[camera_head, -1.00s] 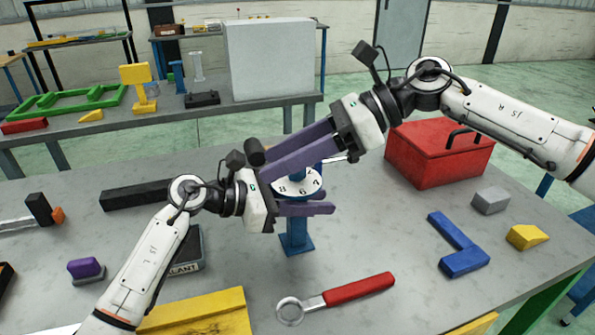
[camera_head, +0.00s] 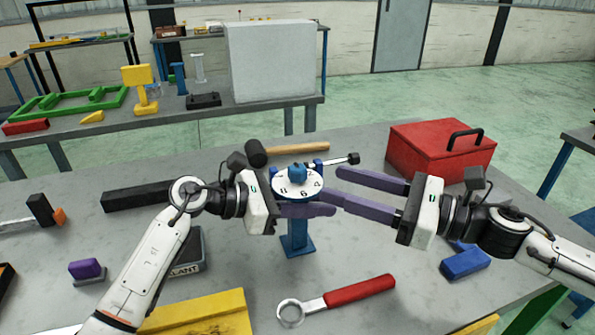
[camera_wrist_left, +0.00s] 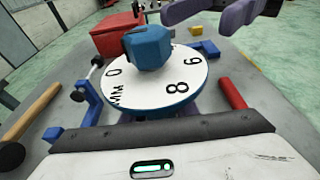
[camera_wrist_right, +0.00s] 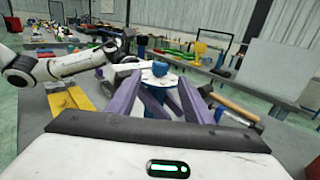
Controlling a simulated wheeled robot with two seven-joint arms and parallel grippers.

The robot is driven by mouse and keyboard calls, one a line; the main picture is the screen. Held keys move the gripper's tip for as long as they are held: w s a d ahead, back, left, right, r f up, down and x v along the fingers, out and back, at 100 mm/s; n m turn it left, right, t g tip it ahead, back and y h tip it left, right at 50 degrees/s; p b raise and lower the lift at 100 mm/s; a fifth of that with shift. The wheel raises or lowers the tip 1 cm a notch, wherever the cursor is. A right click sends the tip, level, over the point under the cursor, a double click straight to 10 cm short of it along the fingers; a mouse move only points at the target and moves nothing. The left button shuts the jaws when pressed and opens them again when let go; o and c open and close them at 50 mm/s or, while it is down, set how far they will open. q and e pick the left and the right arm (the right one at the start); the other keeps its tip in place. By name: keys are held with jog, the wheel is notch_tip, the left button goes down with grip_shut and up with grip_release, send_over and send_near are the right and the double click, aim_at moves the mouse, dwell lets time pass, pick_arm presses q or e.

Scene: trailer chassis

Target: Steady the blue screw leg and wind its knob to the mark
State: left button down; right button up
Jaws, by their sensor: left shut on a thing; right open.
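The blue screw leg (camera_head: 297,230) stands upright on the table with a white numbered dial (camera_head: 299,185) near its top. Its blue knob (camera_head: 297,172) sits above the dial and shows large in the left wrist view (camera_wrist_left: 148,47). My left gripper (camera_head: 300,210) is shut on the leg just below the dial, its purple fingers partly hidden. My right gripper (camera_head: 342,186) is open, its purple fingers reaching in from the right, with the tips just right of the dial. In the right wrist view the knob (camera_wrist_right: 160,68) appears beyond and between the open fingers.
A red toolbox (camera_head: 440,150) stands behind and right. A wooden-handled hammer (camera_head: 295,149) lies behind the leg. A red-handled wrench (camera_head: 355,290) lies in front, and a blue block (camera_head: 465,262) lies under my right arm. A yellow piece (camera_head: 200,315) is at the front edge.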

aim_at(306, 175)
jog(key=x, duration=0.9)
jog(key=shift+a, duration=0.15)
jog(key=c, duration=1.1)
jog(key=shift+o, duration=0.2)
